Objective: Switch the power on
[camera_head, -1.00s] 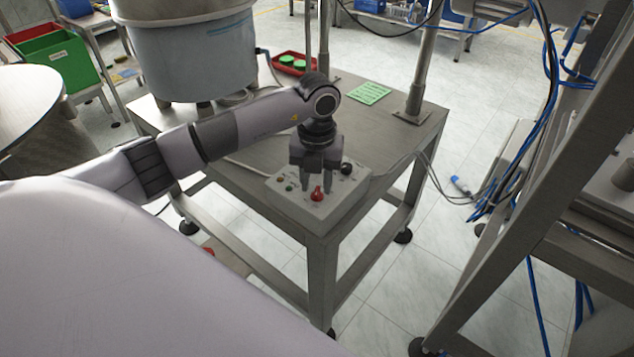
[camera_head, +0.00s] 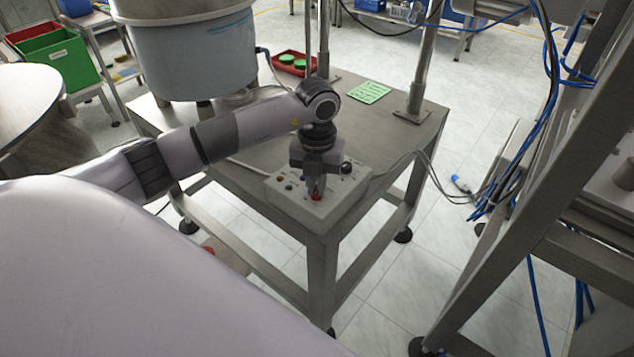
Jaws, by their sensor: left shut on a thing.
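The control box (camera_head: 332,205) is a light grey box on the near corner of the metal table. Its top carries a red knob (camera_head: 316,197), a black knob (camera_head: 347,167) and small coloured buttons (camera_head: 289,186) at the left. My left gripper (camera_head: 316,192) points down over the box and is shut on the red knob, its fingers hiding most of it. The black knob stands just right of the gripper. My right gripper is not in view.
The metal table (camera_head: 385,135) also holds a large round bowl (camera_head: 195,55), a red tray (camera_head: 293,63) with green caps and a green sheet (camera_head: 368,92). A metal frame with blue cables (camera_head: 553,90) stands at the right.

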